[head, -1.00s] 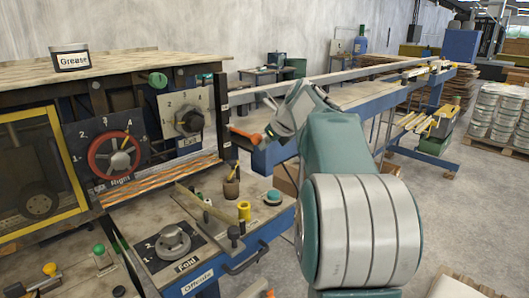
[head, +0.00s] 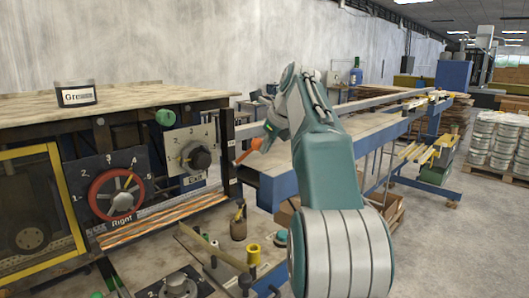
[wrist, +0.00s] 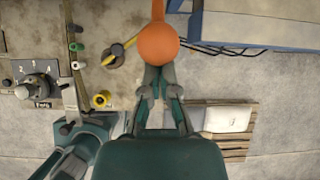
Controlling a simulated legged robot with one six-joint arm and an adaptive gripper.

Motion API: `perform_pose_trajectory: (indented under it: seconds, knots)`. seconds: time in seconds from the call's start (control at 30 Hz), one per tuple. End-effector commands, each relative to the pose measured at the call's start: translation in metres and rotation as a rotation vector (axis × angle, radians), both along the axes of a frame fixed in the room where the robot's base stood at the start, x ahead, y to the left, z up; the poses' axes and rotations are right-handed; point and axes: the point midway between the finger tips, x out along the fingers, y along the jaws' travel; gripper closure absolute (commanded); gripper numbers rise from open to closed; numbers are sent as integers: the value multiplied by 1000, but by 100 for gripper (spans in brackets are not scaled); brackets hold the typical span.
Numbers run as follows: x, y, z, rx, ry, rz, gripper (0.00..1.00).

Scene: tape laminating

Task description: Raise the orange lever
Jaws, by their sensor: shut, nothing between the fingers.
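The orange lever (head: 246,155) sticks out from the right end of the machine's front, slanting upward to its round knob. In the wrist view the orange knob (wrist: 157,43) is large, just beyond the fingertips. My gripper (head: 266,141) is at the knob end of the lever in the head view. In the wrist view my gripper (wrist: 157,70) has its fingers together, with nothing held between them. The knob hides the very fingertips, so I cannot tell whether they touch it.
A blue-framed bench (head: 285,165) stands close behind the lever. Open floor lies to the right.

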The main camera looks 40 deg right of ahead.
Motion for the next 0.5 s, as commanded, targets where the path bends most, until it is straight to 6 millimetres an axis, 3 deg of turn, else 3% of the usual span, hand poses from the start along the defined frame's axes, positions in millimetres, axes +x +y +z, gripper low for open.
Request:
perform_pose_trajectory:
  seconds: [0.5]
  knots:
    - [1,1,10,-8,-22,0,100]
